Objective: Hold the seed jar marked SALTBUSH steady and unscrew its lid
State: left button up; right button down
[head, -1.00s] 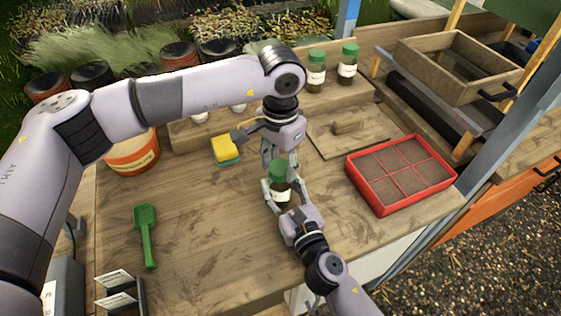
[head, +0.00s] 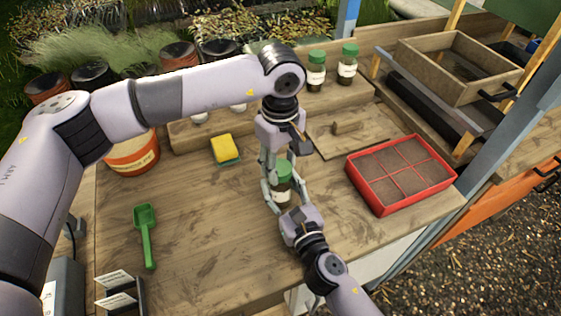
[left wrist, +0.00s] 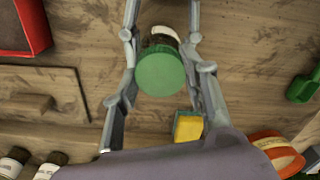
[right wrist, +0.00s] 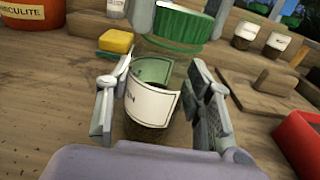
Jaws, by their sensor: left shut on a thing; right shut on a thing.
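A small glass jar (head: 284,191) with dark contents stands between my two grippers. In the right wrist view its white label (right wrist: 150,104) shows only a few letters, so I cannot read its name. Its green lid (head: 282,170) is between the fingers of my left gripper (left wrist: 162,62), which comes from above and is shut on it. My right gripper (right wrist: 158,112) is shut around the jar body from the near side. In the right wrist view the lid (right wrist: 180,28) shows above the label; I cannot tell whether it still touches the jar.
A yellow sponge (head: 222,149), a green scoop (head: 146,233) and an orange tub (head: 133,155) are left of the jar. A red seed tray (head: 402,173) is at right. Two green-lidded jars (head: 316,72) (head: 348,66) stand at the back. The bench between scoop and jar is clear.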

pick_arm(q)
jog(key=n, duration=0.6)
jog(key=shift+n, duration=0.4)
jog(key=n, duration=1.2)
jog(key=shift+n, duration=0.3)
jog(key=n, duration=1.2)
jog(key=shift+n, duration=0.3)
jog(key=n, duration=0.4)
jog(key=shift+r+n, duration=0.1)
jog(key=shift+n, duration=0.3)
jog(key=shift+w, duration=0.1)
